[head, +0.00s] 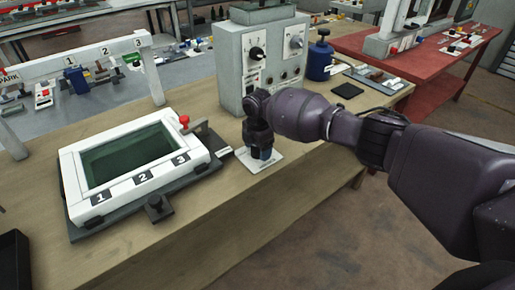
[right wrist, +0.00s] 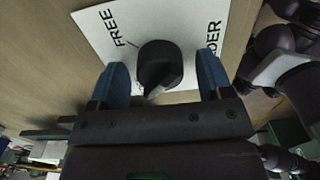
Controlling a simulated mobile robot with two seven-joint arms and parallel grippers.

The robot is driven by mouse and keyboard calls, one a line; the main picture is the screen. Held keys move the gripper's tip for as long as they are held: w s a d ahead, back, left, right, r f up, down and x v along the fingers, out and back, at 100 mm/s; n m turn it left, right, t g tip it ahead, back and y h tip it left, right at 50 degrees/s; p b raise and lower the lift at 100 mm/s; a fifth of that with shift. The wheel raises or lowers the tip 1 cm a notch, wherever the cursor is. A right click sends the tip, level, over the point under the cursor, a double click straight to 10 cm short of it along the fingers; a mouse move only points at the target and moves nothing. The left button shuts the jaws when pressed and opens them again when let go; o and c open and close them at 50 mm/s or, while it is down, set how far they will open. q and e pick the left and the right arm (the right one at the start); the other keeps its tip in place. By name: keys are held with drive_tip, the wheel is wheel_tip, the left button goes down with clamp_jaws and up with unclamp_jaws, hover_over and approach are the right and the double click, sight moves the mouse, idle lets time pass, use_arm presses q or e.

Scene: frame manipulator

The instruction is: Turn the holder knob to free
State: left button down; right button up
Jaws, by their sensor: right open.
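The holder knob (right wrist: 160,66) is a black round knob with a raised ridge, on a white label plate (right wrist: 185,22). In the right wrist view the plate reads "FREE" at the knob's upper left, with a short line mark beside it, and part of a word ending in "DER" at the right. My right gripper (head: 264,154) points down over the plate (head: 272,164) in the head view. Its blue fingers are open, one on each side of the knob, with visible gaps. The gripper hides the knob in the head view. My left gripper is not in view.
A white frame (head: 70,180) with labels 1, 2, 3 and a red-tipped lever (head: 184,120) lies left of the plate. A grey control box (head: 232,70) stands just behind the gripper. A blue container (head: 320,62) and black pad (head: 347,90) are behind right. The bench front is clear.

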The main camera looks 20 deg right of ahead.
drive_tip(key=c, duration=0.9)
drive_tip(key=shift+c, duration=0.2)
